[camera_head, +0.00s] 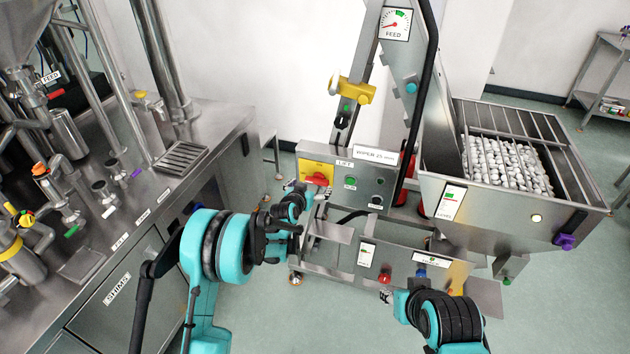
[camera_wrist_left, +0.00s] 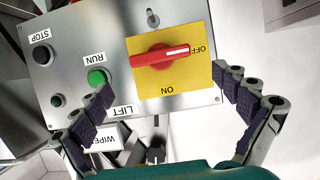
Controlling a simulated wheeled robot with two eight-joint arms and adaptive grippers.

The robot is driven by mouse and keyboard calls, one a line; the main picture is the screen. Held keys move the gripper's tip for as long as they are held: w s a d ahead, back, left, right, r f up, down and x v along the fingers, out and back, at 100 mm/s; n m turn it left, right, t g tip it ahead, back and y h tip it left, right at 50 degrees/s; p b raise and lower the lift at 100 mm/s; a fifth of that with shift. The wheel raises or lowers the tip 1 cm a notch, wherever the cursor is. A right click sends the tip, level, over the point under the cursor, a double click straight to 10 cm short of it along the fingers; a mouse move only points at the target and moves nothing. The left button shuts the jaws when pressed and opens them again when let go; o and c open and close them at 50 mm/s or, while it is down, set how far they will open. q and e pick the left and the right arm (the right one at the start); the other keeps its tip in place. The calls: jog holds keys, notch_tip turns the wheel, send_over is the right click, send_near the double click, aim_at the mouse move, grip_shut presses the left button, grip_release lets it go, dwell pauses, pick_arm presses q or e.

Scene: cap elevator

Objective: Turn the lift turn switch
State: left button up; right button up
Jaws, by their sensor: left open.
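The lift turn switch is a red handle (camera_wrist_left: 162,55) on a yellow plate (camera_wrist_left: 170,85) in the left wrist view. Its white-marked end points at OFF; ON is printed on another side of the plate. In the head view the red handle (camera_head: 319,179) shows on the front of the LIFT box (camera_head: 349,169). My left gripper (camera_wrist_left: 162,84) is open, with the handle between its two spread fingers in the picture; I see no contact. In the head view the left gripper (camera_head: 303,187) is just in front of the box, partly covering it. My right gripper (camera_head: 386,296) is low, its fingers unclear.
A green RUN button (camera_wrist_left: 97,77) sits close to one left finger, and a black STOP button (camera_wrist_left: 42,54) is beyond it. A steel hopper (camera_head: 515,212) with white caps stands at right. A steel bench (camera_head: 205,135) stands at left.

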aim_at(316, 181)
pick_arm(q)
jog(key=b+x, duration=0.1)
jog(key=x, duration=0.4)
jog(key=shift+w+f, duration=0.15)
jog(key=shift+w, duration=0.05)
jog(key=c, duration=1.2)
